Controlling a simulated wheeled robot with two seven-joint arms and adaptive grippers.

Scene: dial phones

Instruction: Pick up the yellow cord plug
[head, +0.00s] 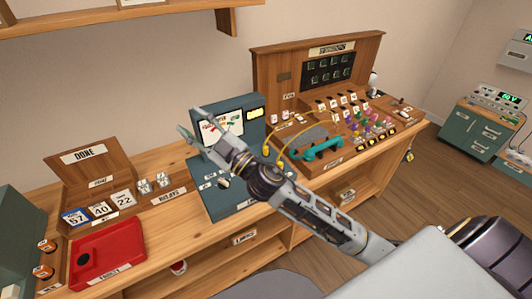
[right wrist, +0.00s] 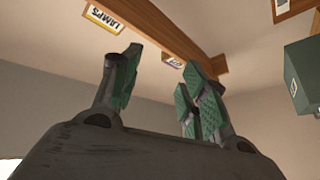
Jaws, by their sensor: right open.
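A yellow cord (head: 284,143) arches at the left side of the wooden switchboard (head: 318,70), just beyond my right arm. Yellow pieces show at its lower end beside my wrist, but they are too small and partly hidden to tell which is the plug. My right gripper (head: 190,120) is open and empty, raised in front of the grey-green test box (head: 238,122), to the left of the cord and apart from it. In the right wrist view its green-padded fingers (right wrist: 155,85) are spread, with nothing between them. My left gripper is not in view.
A teal handset (head: 316,150) and several coloured plugs (head: 365,122) are on the switchboard. A red tray (head: 108,250) and a wooden DONE box (head: 88,163) stand at the left. A wooden shelf (head: 120,18) hangs above. The wooden floor at right is mostly clear.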

